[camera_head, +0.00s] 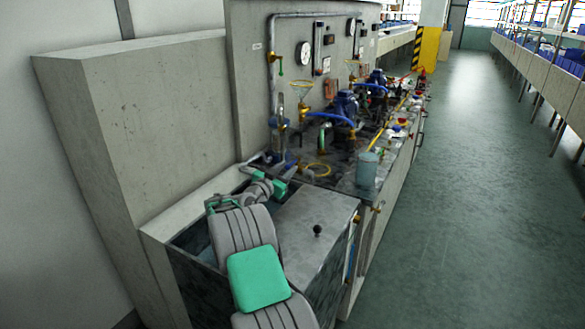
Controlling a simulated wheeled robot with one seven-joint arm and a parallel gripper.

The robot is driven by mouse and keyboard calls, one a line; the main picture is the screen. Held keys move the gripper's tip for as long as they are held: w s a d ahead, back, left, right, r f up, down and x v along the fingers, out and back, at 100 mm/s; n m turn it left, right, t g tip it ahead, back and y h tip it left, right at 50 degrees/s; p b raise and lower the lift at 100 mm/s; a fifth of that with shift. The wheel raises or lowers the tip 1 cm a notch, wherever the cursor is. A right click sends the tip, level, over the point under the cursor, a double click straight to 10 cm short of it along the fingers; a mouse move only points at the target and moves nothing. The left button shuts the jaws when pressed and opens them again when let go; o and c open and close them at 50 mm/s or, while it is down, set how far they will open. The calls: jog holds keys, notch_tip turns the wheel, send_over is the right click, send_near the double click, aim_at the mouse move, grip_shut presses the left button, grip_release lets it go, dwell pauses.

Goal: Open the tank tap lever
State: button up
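The tank (322,222) is an open-topped box with a grey top panel and a black knob, in the lower middle of the head view. I cannot tell for sure which fitting is the tank tap lever. A small brass-coloured fitting (378,208) sits at the tank's right side, near the bench front. A green handle (324,135) stands on a pipe further back on the bench. My arm reaches over the tank from the bottom. My gripper (270,160) is near the back-left edge of the tank, small and partly hidden by my wrist; its fingers are unclear.
A clear container (368,170) stands on the bench edge right of my gripper. Behind are blue pumps (346,105), brass handwheels (301,88), pipes and hoses. A grey panel with gauges (304,52) rises behind them. The green floor (475,200) at right is clear.

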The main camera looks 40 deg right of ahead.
aim_at(292, 163)
jog(key=x, duration=0.4)
jog(key=shift+w+d, duration=0.1)
jog(key=shift+d, duration=0.2)
jog(key=shift+c, duration=0.4)
grip_shut()
dwell(0.7)
